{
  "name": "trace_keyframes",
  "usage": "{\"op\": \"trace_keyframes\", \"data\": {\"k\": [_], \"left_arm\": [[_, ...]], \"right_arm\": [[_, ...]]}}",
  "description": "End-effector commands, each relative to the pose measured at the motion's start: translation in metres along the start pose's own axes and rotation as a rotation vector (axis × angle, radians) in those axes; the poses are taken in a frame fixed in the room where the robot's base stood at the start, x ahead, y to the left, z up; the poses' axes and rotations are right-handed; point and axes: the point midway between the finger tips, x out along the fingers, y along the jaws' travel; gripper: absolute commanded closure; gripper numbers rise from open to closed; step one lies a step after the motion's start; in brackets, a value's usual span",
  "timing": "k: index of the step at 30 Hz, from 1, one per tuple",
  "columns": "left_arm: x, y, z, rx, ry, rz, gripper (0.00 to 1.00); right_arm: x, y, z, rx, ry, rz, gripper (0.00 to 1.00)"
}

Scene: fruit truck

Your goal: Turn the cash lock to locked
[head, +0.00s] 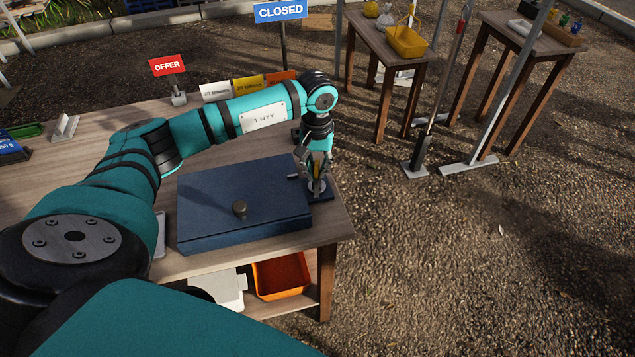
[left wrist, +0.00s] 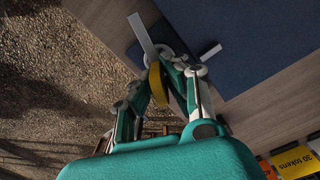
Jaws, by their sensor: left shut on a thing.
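My left gripper (head: 315,176) points down over the lock and is shut on the yellow handle. The left wrist view shows the yellow handle (left wrist: 158,84) between the fingers and a silver bar (left wrist: 142,34) on the plate. The fingers partly hide the lock. My right gripper is out of view.
A small silver bar (head: 293,176) juts from the box's right side. Token cards (head: 248,83) and a red OFFER sign (head: 167,66) stand along the table's back. An orange bin (head: 282,277) sits on the shelf below. Open gravel lies right of the table.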

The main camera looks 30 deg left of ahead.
Motion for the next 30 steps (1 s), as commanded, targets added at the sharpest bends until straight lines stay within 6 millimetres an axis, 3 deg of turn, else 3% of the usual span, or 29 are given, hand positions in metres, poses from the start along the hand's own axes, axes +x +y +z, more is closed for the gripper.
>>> {"op": "trace_keyframes", "data": {"k": [5, 30], "left_arm": [[0.002, 0.0, 0.0, 0.032, 0.001, 0.0, 1.0], [0.001, 0.0, 0.0, 0.517, 0.001, 0.0, 1.0]], "right_arm": [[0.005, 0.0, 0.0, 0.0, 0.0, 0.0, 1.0], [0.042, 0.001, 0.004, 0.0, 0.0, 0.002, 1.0]]}}
